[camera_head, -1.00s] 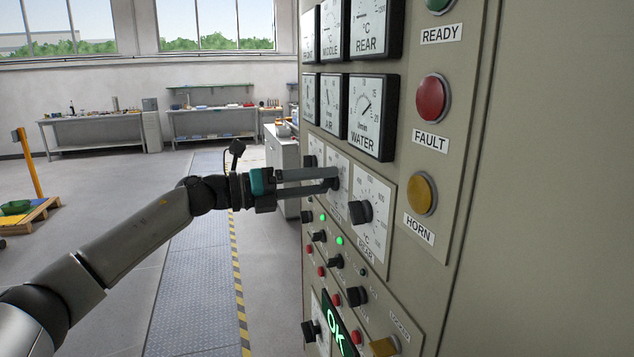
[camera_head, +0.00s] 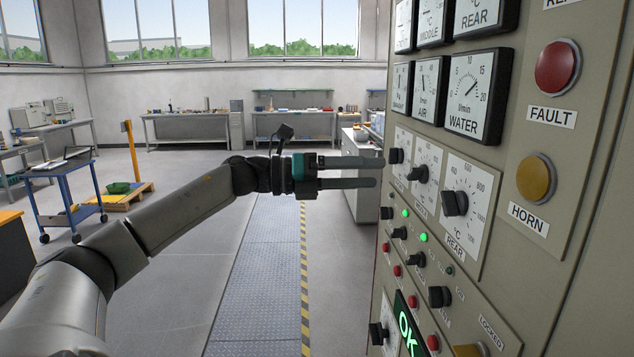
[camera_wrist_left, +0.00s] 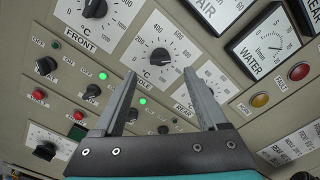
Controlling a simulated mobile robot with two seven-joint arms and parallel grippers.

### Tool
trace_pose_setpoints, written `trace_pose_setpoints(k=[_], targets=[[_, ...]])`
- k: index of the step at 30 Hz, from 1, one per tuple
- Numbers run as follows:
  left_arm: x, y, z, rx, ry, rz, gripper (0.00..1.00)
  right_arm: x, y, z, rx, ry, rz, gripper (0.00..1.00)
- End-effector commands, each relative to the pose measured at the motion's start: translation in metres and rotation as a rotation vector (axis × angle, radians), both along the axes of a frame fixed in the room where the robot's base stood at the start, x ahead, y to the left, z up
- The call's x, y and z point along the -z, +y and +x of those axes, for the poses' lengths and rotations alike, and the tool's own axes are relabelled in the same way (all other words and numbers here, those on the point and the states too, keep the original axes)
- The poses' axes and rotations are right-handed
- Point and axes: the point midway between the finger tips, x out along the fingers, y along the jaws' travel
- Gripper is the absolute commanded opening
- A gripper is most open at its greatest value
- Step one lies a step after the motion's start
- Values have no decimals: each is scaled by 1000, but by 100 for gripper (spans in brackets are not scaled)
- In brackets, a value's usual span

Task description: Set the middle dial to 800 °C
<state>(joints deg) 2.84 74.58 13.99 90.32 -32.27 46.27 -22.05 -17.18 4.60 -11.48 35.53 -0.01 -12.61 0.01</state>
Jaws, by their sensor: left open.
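The middle dial is a black knob (camera_head: 418,174) on a white scale plate between the front and rear dials on the panel. In the left wrist view the middle knob (camera_wrist_left: 160,57) sits on a scale with numbers from 0 upward, in °C. I cannot read its exact setting. My left gripper (camera_head: 380,172) is open and empty, level with the knob and a short way off the panel. In the left wrist view its two fingertips (camera_wrist_left: 160,73) are apart, below and to either side of the knob, touching nothing visible. My right gripper is not in view.
The front knob (camera_wrist_left: 95,8) and rear knob (camera_head: 454,203) flank the middle dial. Gauges, including WATER (camera_head: 478,95), sit above. Switches, red buttons and green lamps (camera_head: 422,237) lie below. A fault button (camera_head: 557,67) and horn button (camera_head: 536,179) are at right.

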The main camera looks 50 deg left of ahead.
Motion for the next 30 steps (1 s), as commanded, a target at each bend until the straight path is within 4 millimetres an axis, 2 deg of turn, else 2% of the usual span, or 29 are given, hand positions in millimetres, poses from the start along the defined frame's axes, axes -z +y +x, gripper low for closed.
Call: trace_pose_setpoints(k=[9,21,30], targets=[[2,17,-20,0,1,-2,75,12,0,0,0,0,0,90],[0,44,-52,-1,-1,-2,75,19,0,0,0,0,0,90],[0,52,-61,0,0,0,75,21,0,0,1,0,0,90]])
